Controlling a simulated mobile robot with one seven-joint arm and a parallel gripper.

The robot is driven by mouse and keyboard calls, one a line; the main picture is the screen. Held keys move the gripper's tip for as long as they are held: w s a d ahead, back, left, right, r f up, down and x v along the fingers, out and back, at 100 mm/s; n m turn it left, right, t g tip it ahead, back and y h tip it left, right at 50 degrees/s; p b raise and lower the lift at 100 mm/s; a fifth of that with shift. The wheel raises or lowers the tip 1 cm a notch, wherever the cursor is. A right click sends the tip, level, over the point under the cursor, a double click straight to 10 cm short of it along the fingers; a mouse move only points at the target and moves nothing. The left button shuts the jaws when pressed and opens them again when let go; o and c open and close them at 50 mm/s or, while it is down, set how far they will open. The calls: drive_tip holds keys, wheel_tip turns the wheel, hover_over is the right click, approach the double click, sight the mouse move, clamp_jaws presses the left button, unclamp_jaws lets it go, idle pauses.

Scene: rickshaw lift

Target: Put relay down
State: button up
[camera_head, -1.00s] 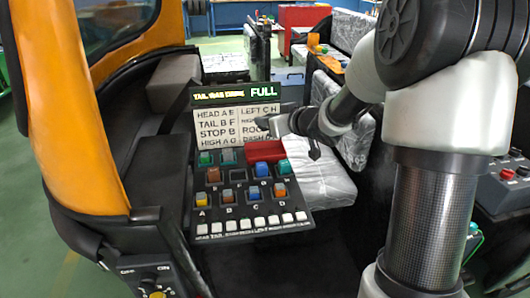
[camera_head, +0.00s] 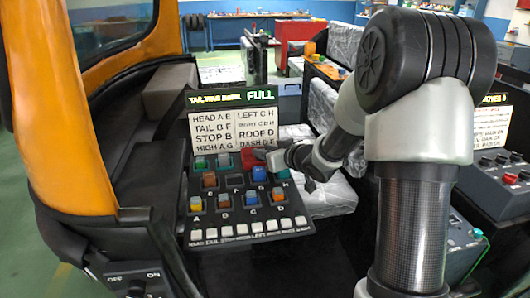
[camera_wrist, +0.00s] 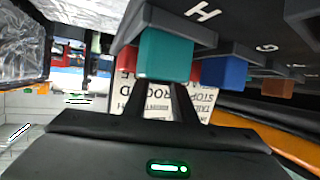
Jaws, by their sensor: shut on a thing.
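The teal relay also shows in the head view (camera_head: 281,173), just in front of my gripper. A blue relay (camera_head: 259,174) sits left of it, also seen in the wrist view (camera_wrist: 224,72).
More coloured relays, such as an orange one (camera_head: 209,180) and a yellow one (camera_head: 196,203), stand in the panel's sockets. White switches (camera_head: 243,229) line its front edge. A sign board (camera_head: 235,127) stands behind. Plastic-wrapped seats (camera_head: 325,198) are at the right.

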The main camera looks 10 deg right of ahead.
drive_tip(key=o, duration=1)
drive_tip(key=shift+f, duration=0.1)
drive_tip(key=shift+r, duration=0.25)
drive_tip(key=p+v, duration=0.3)
drive_tip(key=v, duration=0.9)
